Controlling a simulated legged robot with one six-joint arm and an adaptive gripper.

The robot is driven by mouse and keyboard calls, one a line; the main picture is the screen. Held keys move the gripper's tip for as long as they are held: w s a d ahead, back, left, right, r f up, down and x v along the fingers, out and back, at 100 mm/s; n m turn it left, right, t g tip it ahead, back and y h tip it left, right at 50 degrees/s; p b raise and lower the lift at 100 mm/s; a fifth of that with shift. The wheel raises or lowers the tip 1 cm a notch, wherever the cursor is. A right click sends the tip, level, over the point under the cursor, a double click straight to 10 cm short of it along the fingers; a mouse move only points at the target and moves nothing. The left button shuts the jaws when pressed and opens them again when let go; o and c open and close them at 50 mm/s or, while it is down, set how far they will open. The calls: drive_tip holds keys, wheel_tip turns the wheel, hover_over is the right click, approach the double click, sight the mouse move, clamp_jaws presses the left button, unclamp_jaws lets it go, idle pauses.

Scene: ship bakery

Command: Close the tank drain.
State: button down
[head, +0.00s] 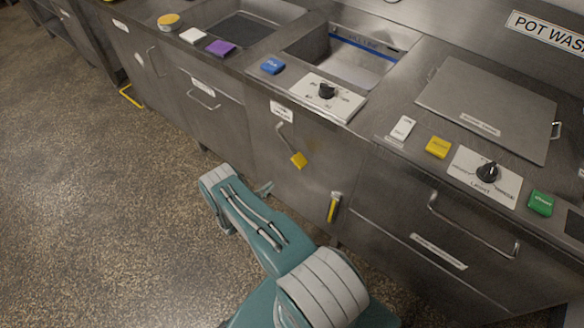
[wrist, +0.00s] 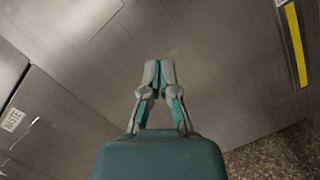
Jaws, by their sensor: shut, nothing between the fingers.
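A yellow lever with a pale top end (head: 333,207) is on the steel cabinet front, low and to the right of my gripper. I take it to be the drain handle; it hangs nearly upright, tilted slightly. It also shows as a yellow bar at the right edge of the wrist view (wrist: 296,45), its upper end cut off. The sink tank (head: 350,72) with a blue line inside is above, in the counter. My gripper (head: 268,186) is shut and empty in front of the cabinet, left of the lever and apart from it. Its fingertips meet in the wrist view (wrist: 159,65).
A drawer handle (head: 470,232) juts out at the right. Knob panels and coloured blocks, such as a blue block (head: 272,66), line the counter. The speckled floor (head: 90,200) at left is clear.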

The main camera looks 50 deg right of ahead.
drive_tip(key=s+d+r, duration=0.3)
drive_tip(key=d+r, duration=0.2)
drive_tip(key=d, duration=0.5)
drive_tip(key=shift+r, duration=0.15)
